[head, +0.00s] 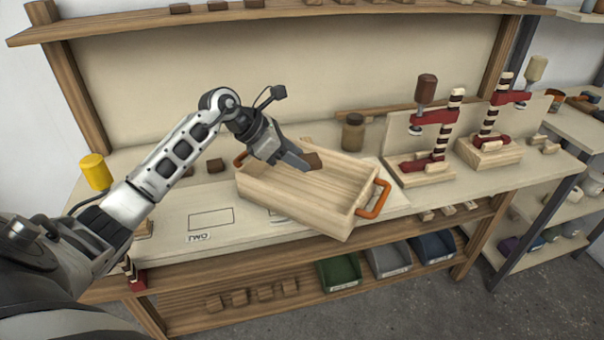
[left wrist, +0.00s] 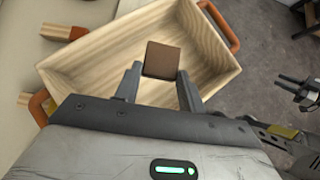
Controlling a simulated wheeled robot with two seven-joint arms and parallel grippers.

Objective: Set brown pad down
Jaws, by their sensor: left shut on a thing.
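The brown pad (head: 314,160) is a small dark brown block at the tip of my left gripper (head: 303,163). In the left wrist view the pad (left wrist: 162,59) sits between the two fingertips (left wrist: 158,80), which are shut on it. The gripper holds it over the open wooden tray (head: 335,226), and the tray's inside shows around and below it. I cannot tell the exact gap to the tray floor. Part of what looks like my right gripper (left wrist: 300,90) shows at the right edge of the left wrist view; its jaw state is unclear.
The tray has orange handles (head: 374,199) and stands on the bench, near its front. Two brown blocks (head: 215,165) lie left of it, behind a rectangle outline marked TWO (head: 211,218). A brown jar (head: 353,133) stands behind the tray, and red clamps (head: 435,130) stand to its right.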

